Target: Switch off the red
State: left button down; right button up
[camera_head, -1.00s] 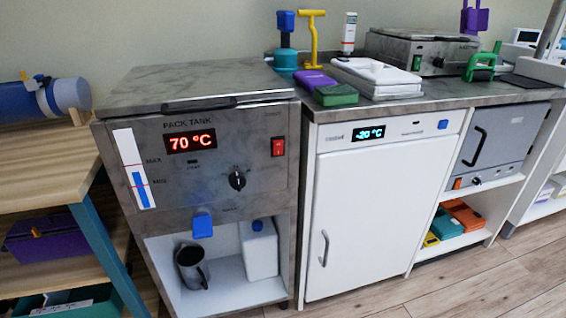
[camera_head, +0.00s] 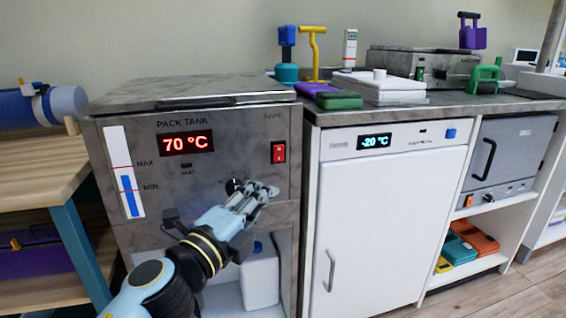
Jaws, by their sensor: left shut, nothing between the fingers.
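The pack tank (camera_head: 230,137) is a grey steel cabinet with a lit red display (camera_head: 186,143) reading 70 °C. Its red rocker switch (camera_head: 278,152) sits at the right of the front panel, and its lit or unlit state is too small to tell. My left gripper (camera_head: 267,189) is shut and empty in front of the panel, a little below the red switch and apart from it in the picture. It partly hides the black knob (camera_head: 234,186). The blue tap and the mug below are hidden behind my left arm. My right gripper is not in view.
A white freezer (camera_head: 385,215) with a -20 °C display stands to the right. The steel worktop (camera_head: 430,107) holds coloured packs, a white tray and a second heater. A white jug (camera_head: 259,278) stands in the tank's lower bay. A wooden shelf (camera_head: 40,180) is at left.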

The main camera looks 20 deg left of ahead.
pick_arm(q)
send_near(283, 160)
jog(key=w+d+r, duration=0.2)
jog(key=w+d, duration=0.1)
jog(key=d, duration=0.2)
jog(key=shift+w+a+r+b, duration=0.15)
jog(key=shift+w+a, duration=0.25)
jog(key=shift+w, duration=0.2)
jog(key=shift+w+a+b, duration=0.15)
jog(key=shift+w+a, duration=0.2)
jog(key=shift+w, duration=0.25)
jog(key=shift+w+a+r, duration=0.1)
jog(key=shift+w+a, duration=0.05)
jog(key=shift+w, duration=0.15)
